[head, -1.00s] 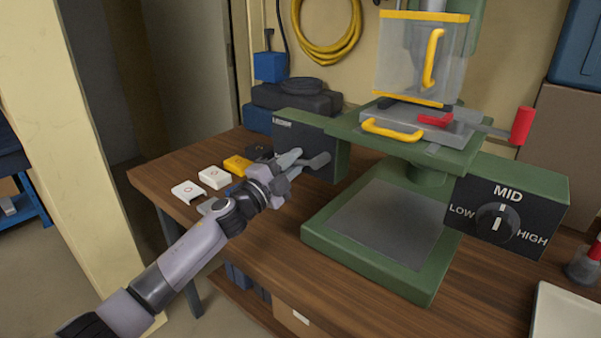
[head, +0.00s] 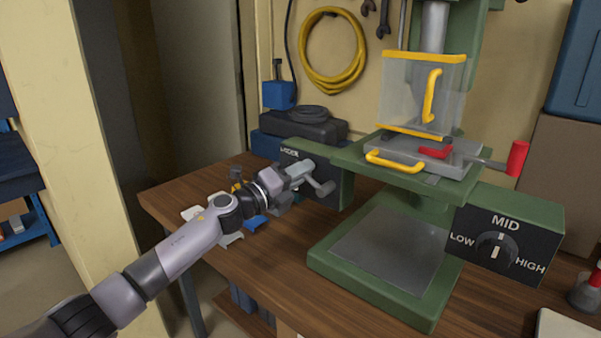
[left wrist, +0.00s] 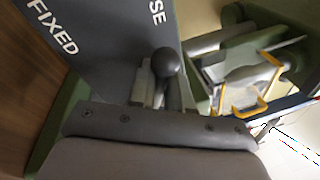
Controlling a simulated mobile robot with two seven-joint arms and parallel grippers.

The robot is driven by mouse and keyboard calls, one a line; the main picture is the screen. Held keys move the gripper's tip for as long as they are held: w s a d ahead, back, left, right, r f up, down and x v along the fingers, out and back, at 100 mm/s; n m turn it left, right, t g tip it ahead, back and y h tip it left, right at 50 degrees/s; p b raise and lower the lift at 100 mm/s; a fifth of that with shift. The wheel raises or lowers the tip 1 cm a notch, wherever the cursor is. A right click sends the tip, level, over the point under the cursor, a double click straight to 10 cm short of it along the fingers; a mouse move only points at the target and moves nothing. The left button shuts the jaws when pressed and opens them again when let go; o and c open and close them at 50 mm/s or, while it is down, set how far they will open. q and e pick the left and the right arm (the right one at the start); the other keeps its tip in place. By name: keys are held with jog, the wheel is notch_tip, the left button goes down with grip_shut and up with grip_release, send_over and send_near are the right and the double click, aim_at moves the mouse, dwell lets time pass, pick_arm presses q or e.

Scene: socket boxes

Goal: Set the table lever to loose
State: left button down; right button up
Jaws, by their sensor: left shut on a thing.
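The table lever (head: 326,188) is grey with a rounded end. It sits on the dark panel (head: 335,180) at the left end of the green drill press. In the left wrist view its round dark knob (left wrist: 166,62) shows between my fingers. That panel carries the word FIXED and letters ending in SE; in the head view a small, blurred label is at its top left. My left gripper (head: 306,178) is shut on the lever, in front of the panel. The fingers hide the lever's shaft, so its exact angle is hard to tell. My right gripper is not in view.
The press's green base (head: 390,250) and a MID/LOW/HIGH dial (head: 496,252) are to the right. A clear guard (head: 405,95) with yellow handles is above the press table. Small white pieces (head: 190,213) lie partly behind my arm. Bare wood (head: 270,262) is in front.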

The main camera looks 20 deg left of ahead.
pick_arm(q)
jog(key=shift+w+a+r+m, duration=0.15)
jog(key=shift+a+r+m, duration=0.25)
jog(key=shift+r, duration=0.3)
jog(key=c, duration=1.2)
grip_release()
jog(key=shift+f, duration=0.2)
jog(key=shift+d, duration=0.1)
jog(key=shift+v, duration=3.65)
